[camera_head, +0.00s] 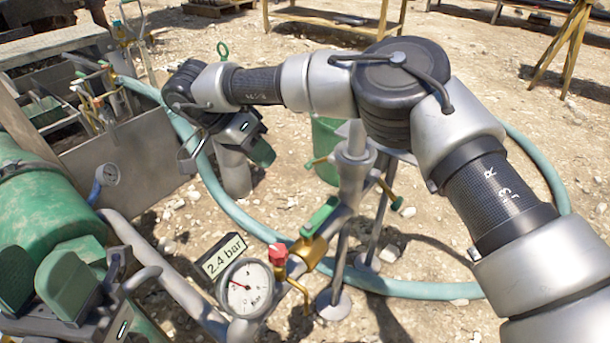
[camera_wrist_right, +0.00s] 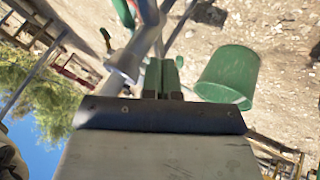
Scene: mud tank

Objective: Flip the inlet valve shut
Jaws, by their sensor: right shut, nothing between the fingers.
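A brass valve (camera_head: 307,250) with a green lever (camera_head: 320,216) sits on the grey pipe at the centre. Its lever lies roughly along the pipe. A smaller valve with a red handle (camera_head: 277,256) is just left of it, by the gauge. I cannot tell from any label which is the inlet valve. My right gripper (camera_head: 262,152) is beyond and left of the green lever, apart from it. Its green fingers are together and empty in the right wrist view (camera_wrist_right: 162,76). My left gripper (camera_head: 38,278) is at the lower left, its green fingers apart with nothing between them.
A pressure gauge (camera_head: 246,289) and a "2.4 bar" sign (camera_head: 224,255) stand before the valves. A teal hose (camera_head: 236,215) loops over the stony ground. A green bucket (camera_head: 325,150) stands behind the pipe, and a green tank (camera_head: 50,205) is at left.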

